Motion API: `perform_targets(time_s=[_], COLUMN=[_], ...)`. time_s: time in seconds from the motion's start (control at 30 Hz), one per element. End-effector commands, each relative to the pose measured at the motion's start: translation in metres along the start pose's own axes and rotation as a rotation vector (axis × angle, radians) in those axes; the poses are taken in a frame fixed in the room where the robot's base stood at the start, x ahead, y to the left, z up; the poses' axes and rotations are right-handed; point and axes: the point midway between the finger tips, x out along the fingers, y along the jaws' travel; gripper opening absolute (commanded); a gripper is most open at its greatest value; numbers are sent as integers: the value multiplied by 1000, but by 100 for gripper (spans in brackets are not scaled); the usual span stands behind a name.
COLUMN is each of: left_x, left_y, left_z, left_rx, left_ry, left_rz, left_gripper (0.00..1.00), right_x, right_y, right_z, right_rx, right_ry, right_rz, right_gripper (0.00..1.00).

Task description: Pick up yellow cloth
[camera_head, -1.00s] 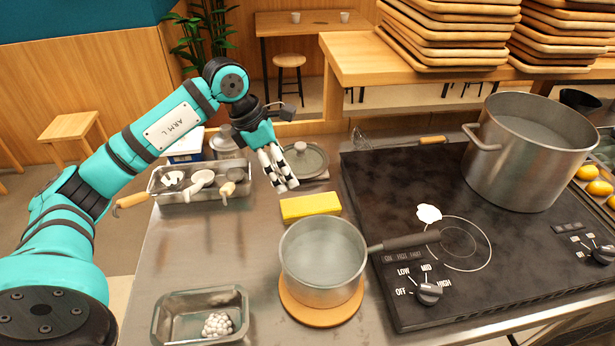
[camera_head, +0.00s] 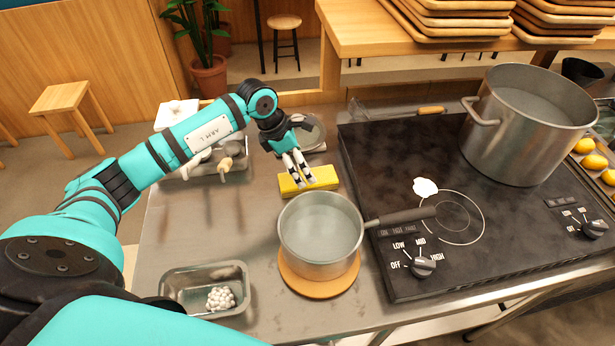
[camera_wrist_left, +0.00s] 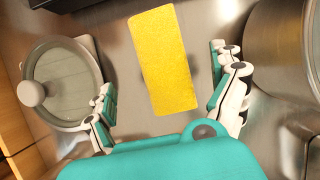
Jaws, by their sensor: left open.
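The yellow cloth (camera_head: 318,180) is a flat, folded rectangle on the steel counter, just behind the saucepan. In the left wrist view the yellow cloth (camera_wrist_left: 164,60) lies between and beyond the open fingers. My left gripper (camera_head: 299,178) is at the cloth, with its fingertips over its left part in the head view. In the left wrist view the left gripper (camera_wrist_left: 168,88) has its fingers spread on either side, with nothing between the pads. I cannot tell whether the fingertips touch the cloth. My right gripper is not in view.
A saucepan (camera_head: 320,240) of liquid stands on a round wooden board (camera_head: 300,285) in front of the cloth. The black cooktop (camera_head: 390,165) is to the right. A metal tray (camera_head: 176,290) is at front left.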

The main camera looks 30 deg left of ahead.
Motion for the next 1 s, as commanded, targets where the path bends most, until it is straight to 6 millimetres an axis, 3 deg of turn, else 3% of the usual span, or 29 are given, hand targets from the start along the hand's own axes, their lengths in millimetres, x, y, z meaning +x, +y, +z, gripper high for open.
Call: perform_targets(time_s=[0.4, 0.7, 1.0], left_x=[48, 53, 53], left_y=[-2, -1, -1], left_z=[-5, -6, -6], left_rx=[-2, -1, -1], left_ry=[-1, 0, 0], left_rz=[0, 2, 2], left_gripper=[94, 93, 54], right_x=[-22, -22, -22], right_y=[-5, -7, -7], right_z=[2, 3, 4], right_rx=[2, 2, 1], right_ry=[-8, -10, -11], right_rz=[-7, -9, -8], right_gripper=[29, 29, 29])
